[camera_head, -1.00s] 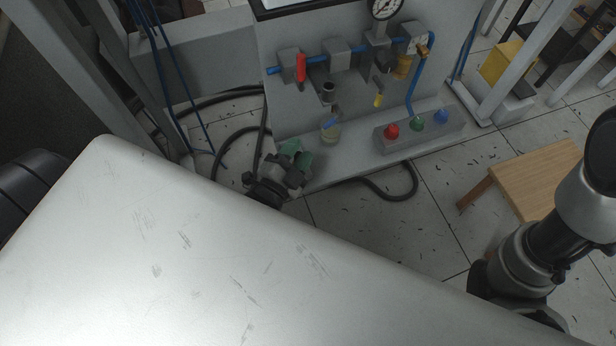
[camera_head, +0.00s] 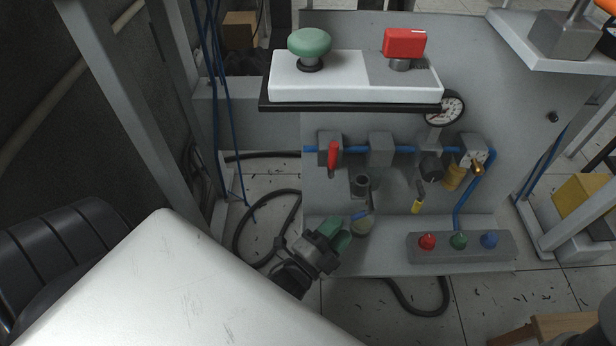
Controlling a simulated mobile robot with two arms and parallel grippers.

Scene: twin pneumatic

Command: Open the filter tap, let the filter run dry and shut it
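The pneumatic panel (camera_head: 320,200) stands ahead with a blue pipe line across it. Below the line a dark cylindrical part (camera_head: 360,185), perhaps the filter, hangs at the left. I cannot tell for sure which lever is the filter tap. My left gripper (camera_head: 344,236), with green fingertips, is just left of the cup; its fingers look apart and empty.
A red-handled valve (camera_head: 333,156) and a gauge (camera_head: 444,109) are on the panel. A box with red, green and blue buttons (camera_head: 460,245) stands on its ledge. Above is a shelf (camera_head: 320,92) with a green mushroom button (camera_head: 310,43) and a red switch (camera_head: 404,43). Blue hoses hang left.

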